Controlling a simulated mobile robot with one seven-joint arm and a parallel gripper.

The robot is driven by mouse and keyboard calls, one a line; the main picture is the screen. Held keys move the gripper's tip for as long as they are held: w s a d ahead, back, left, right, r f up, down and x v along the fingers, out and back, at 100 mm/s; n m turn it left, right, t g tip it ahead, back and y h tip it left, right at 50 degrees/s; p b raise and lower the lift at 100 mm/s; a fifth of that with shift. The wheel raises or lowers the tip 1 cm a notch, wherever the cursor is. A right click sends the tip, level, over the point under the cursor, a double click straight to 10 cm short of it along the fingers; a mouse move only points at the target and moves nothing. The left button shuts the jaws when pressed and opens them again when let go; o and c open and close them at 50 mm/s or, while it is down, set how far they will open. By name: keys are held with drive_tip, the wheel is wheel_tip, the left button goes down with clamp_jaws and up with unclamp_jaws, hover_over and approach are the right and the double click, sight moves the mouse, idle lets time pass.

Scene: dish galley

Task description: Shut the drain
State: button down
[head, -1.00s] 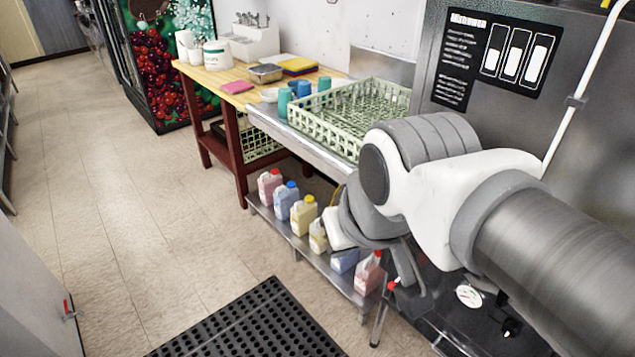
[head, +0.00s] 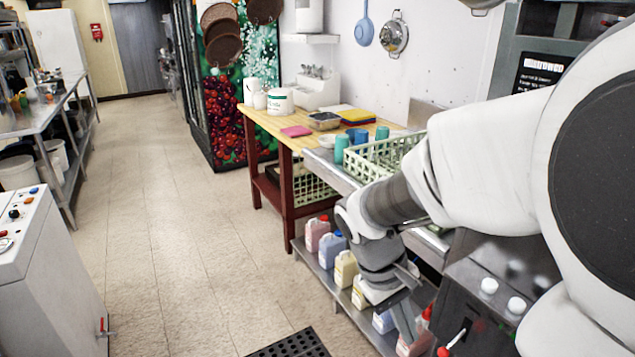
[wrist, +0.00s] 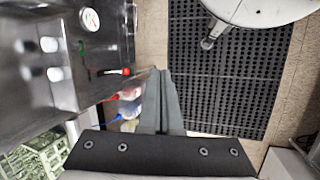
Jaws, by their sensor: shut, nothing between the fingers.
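My gripper (head: 406,326) is shut and empty, its fingers pointing down beside the front of the steel machine. In the wrist view the closed fingers (wrist: 158,84) reach up the middle of the picture. A lever with a red grip (wrist: 126,71) sticks out from the steel machine's front, just left of the fingertips; I see no clear contact. In the head view the lever's red end (head: 443,351) shows at the bottom edge, right of my gripper. No label marks it as the drain, and I cannot tell its exact setting.
Coloured jugs (head: 346,268) stand on the low shelf beside my gripper. A green dish rack (head: 372,160) sits on the counter above. A black floor mat (wrist: 215,90) lies below. A white cabinet (head: 45,280) with buttons and a small red handle stands left; the aisle floor is open.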

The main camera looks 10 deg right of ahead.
drive_tip(key=w+d+f+n+g+h+b, duration=0.1)
drive_tip(key=w+d+f+n+h+b, duration=0.2)
drive_tip(key=f, duration=0.5)
drive_tip(key=w+d+f+n+g+h+b, duration=0.15)
drive_tip(key=f+h, duration=0.25)
drive_tip(key=f, duration=0.4)
drive_tip(key=w+d+f+n+g+h+b, duration=0.1)
drive_tip(key=d+f+n+h+b, duration=0.2)
drive_tip(key=f, duration=0.5)
drive_tip(key=n+t+h+b, duration=0.5)
drive_tip(key=n+t+h, duration=0.1)
drive_tip(key=n+t, duration=0.85)
approach(442, 352)
wheel_tip(442, 352, down, 9)
drive_tip(key=s, duration=0.1)
drive_tip(key=shift+s+a+r, duration=0.15)
drive_tip(key=shift+s+r, duration=0.05)
drive_tip(key=shift+s, duration=0.1)
drive_tip(key=w+d+r+b, duration=0.1)
drive_tip(key=w+d+r, duration=0.3)
drive_tip(key=d+r, duration=0.3)
drive_tip(key=shift+w+d+r, duration=0.15)
drive_tip(key=shift+w+d, duration=0.1)
drive_tip(key=shift+d, duration=0.2)
drive_tip(key=shift+s+a+r+y+p, duration=0.1)
drive_tip(key=shift+a+r+y+p, duration=0.1)
drive_tip(key=shift+r+y+p, duration=0.4)
